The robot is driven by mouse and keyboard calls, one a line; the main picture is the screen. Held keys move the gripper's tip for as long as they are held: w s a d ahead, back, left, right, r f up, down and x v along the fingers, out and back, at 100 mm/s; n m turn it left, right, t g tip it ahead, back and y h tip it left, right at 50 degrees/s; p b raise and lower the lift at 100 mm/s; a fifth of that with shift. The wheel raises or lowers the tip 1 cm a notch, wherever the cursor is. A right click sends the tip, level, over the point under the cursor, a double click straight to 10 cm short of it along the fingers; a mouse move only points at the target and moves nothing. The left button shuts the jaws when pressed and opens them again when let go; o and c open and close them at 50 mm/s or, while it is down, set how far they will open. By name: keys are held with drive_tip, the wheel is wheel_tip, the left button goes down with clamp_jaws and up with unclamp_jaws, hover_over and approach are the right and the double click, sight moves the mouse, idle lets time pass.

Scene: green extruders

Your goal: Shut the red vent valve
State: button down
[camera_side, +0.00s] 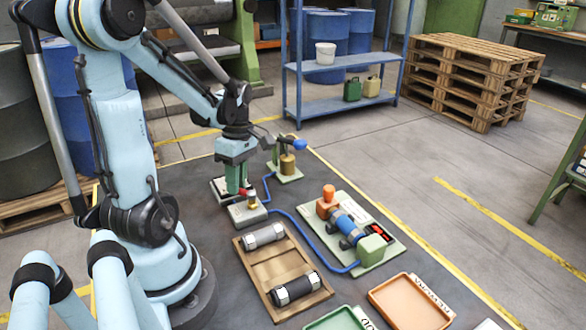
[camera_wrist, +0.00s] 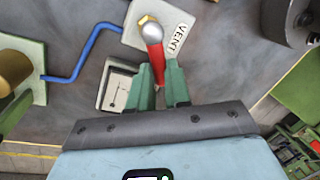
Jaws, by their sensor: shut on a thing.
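The red vent valve (camera_side: 244,192) stands on a small pale plate (camera_side: 246,215) below my gripper (camera_side: 236,188) in the side view. In the wrist view its red lever (camera_wrist: 155,60) runs from a silver and brass hub down between the two green fingers of my gripper (camera_wrist: 158,85). The fingers are shut on the lever, one on each side. A white VENT label (camera_wrist: 179,38) lies on the plate just right of the hub. The lever's far end is partly hidden between the fingers.
A white gauge box (camera_wrist: 117,88) sits close left of the fingers. A blue-handled brass valve (camera_side: 287,163) stands behind right. A blue hose (camera_side: 305,238) runs to a pump unit (camera_side: 346,225). A wooden tray (camera_side: 262,268) with two cylinders, a green tray (camera_side: 338,320) and an orange tray (camera_side: 410,302) lie in front.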

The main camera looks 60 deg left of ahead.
drive_tip(key=m, duration=0.1)
drive_tip(key=w+m, duration=0.1)
drive_tip(key=m, duration=0.2)
drive_tip(key=shift+w+a+y, duration=0.25)
drive_tip(key=shift+w+y, duration=0.05)
drive_tip(key=shift+y, duration=0.1)
drive_tip(key=shift+w+m, duration=0.25)
drive_tip(key=shift+m, duration=0.55)
drive_tip(key=shift+w+m, duration=0.2)
drive_tip(key=shift+m, duration=0.6)
drive_tip(key=c, duration=1.1)
unclamp_jaws()
drive_tip(key=r, duration=0.4)
drive_tip(key=w+r, duration=0.1)
drive_tip(key=r, duration=0.3)
drive_tip(key=w+r, duration=0.1)
drive_tip(key=r, duration=0.3)
drive_tip(key=shift+w, duration=0.25)
drive_tip(key=shift+f, duration=0.1)
